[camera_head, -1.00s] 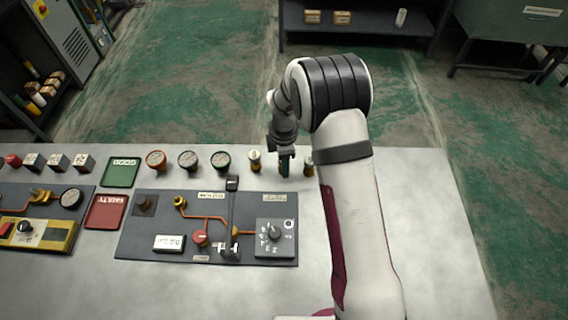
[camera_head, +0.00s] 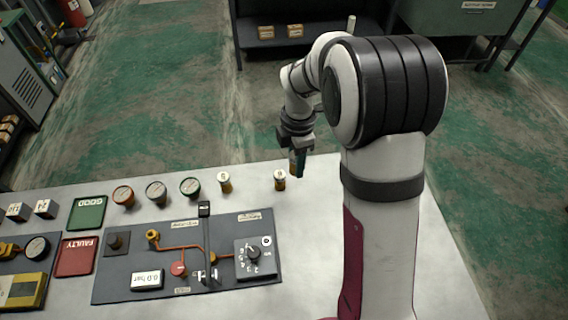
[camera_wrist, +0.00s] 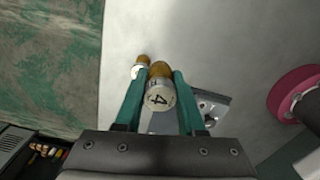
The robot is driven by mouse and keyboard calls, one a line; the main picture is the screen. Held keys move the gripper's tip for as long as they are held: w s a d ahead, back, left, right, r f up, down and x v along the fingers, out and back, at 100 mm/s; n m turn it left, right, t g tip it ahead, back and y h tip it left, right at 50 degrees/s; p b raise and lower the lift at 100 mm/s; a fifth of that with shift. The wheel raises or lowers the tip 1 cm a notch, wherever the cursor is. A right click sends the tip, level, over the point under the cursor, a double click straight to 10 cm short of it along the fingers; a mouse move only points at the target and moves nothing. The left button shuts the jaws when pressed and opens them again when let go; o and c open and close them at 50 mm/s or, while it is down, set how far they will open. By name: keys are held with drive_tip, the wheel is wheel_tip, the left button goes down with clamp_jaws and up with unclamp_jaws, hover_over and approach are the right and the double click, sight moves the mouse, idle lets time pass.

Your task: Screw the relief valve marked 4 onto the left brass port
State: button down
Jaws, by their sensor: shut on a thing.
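The relief valve marked 4 (camera_wrist: 158,98), with a white cap and brass-coloured body, is between the green fingers of my gripper (camera_wrist: 158,88) in the wrist view. My gripper (camera_head: 298,168) is shut on it, above the far edge of the table in the head view; the valve (camera_head: 293,163) is mostly hidden there by the fingers. The left brass port (camera_head: 152,236) stands open on the dark panel (camera_head: 125,285), well left of and nearer than my gripper. An orange pipe runs from it to the right.
Two similar valves stand on the table, one left (camera_head: 225,183) and one nearer my gripper (camera_head: 280,180). Gauges (camera_head: 156,191) line the back. A lever (camera_head: 204,230) rises from the panel, right of the port. Green (camera_head: 87,213) and red (camera_head: 76,256) trays lie left.

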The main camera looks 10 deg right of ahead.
drive_tip(key=w+a+n, duration=0.2)
drive_tip(key=a, duration=0.9)
drive_tip(key=n, duration=0.4)
hover_over(149, 232)
drive_tip(key=shift+f, duration=2.8)
drive_tip(key=shift+f, duration=0.95)
